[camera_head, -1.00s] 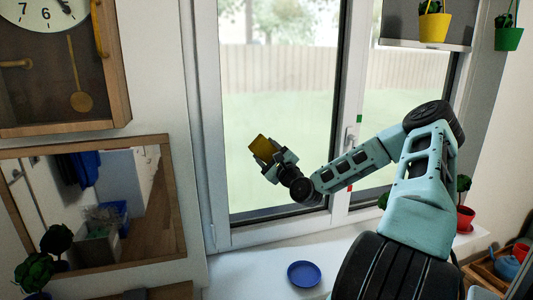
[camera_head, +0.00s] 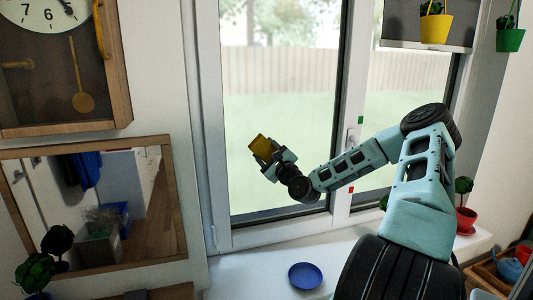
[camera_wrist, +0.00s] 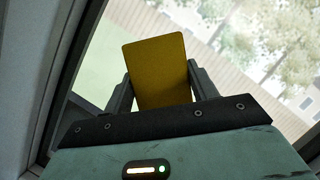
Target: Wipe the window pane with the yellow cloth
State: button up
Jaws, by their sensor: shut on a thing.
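The yellow cloth (camera_head: 260,144) is held in my gripper (camera_head: 266,153), in front of the lower part of the left window pane (camera_head: 275,110). It looks like a flat, stiff yellow rectangle. In the wrist view the cloth (camera_wrist: 158,70) stands up between the two fingers of my gripper (camera_wrist: 160,88), which are shut on it. The pane (camera_wrist: 88,75) shows behind it, with the dark frame edge at the left. I cannot tell whether the cloth touches the glass.
The window handle (camera_head: 350,138) is on the white frame right of my gripper. A blue plate (camera_head: 305,275) lies on the sill below. A clock (camera_head: 60,60) and a mirror (camera_head: 90,205) hang at the left.

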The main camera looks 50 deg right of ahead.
jog(key=shift+d, duration=0.1)
jog(key=shift+s+d, duration=0.55)
jog(key=shift+d, duration=0.25)
jog(key=shift+s+d, duration=0.5)
jog(key=shift+d, duration=0.3)
jog(key=shift+w, duration=0.1)
jog(key=shift+w+a+r, duration=0.1)
jog(key=shift+w+a, duration=0.45)
jog(key=shift+a, duration=0.3)
jog(key=shift+w+a+r, duration=0.1)
jog(key=shift+w+a, duration=0.45)
jog(key=shift+a, duration=0.25)
jog(key=shift+s+a+f, duration=0.2)
jog(key=shift+s, duration=0.05)
jog(key=shift+s+a, duration=0.45)
jog(key=shift+s, duration=0.3)
jog(key=shift+s+a, duration=0.4)
jog(key=shift+s, duration=0.35)
jog(key=shift+s+a, duration=0.45)
jog(key=shift+s, duration=0.3)
